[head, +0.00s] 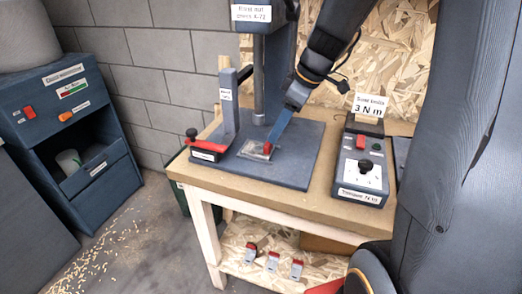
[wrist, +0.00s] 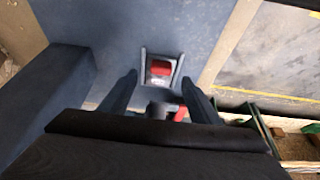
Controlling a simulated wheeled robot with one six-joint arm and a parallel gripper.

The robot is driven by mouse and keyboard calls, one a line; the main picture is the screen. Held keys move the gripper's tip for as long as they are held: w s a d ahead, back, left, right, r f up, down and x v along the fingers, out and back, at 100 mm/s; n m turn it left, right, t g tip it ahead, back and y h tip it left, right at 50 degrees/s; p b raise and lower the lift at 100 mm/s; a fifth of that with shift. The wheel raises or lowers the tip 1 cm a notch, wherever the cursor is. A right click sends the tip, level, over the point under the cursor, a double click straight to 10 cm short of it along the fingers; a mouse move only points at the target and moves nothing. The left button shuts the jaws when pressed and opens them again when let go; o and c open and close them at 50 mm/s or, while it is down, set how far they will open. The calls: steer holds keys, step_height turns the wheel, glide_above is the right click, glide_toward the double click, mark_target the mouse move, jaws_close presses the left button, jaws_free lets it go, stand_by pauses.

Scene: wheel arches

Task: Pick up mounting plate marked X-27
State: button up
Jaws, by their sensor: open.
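A small plate with a red top and a pale lower part (wrist: 160,70) sits inside a grey square frame (wrist: 146,58) on the blue press base, in the wrist view. In the head view its red part (head: 267,149) shows at the tip of my gripper (head: 272,140). The marking X-27 is not readable on it. My gripper (wrist: 160,78) is open, with one finger on each side of the frame in the wrist view. The fingers point down toward the plate, and no grip on it shows. Whether they touch the frame cannot be told.
The press column (head: 260,85) stands close behind my gripper. A red-topped box (head: 207,150) and an upright post (head: 228,105) stand to the left. A torque control box (head: 362,170) is to the right. Several small red-and-white pieces (head: 272,262) lie on the lower shelf.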

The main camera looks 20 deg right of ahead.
mark_target(268, 143)
steer(key=shift+a+p+x, duration=0.2)
steer(key=shift+p+x, duration=0.65)
steer(key=shift+x, duration=2.4)
steer(key=shift+r, duration=0.1)
steer(key=c, duration=1.4)
steer(key=shift+o, duration=0.2)
steer(key=shift+r, duration=0.1)
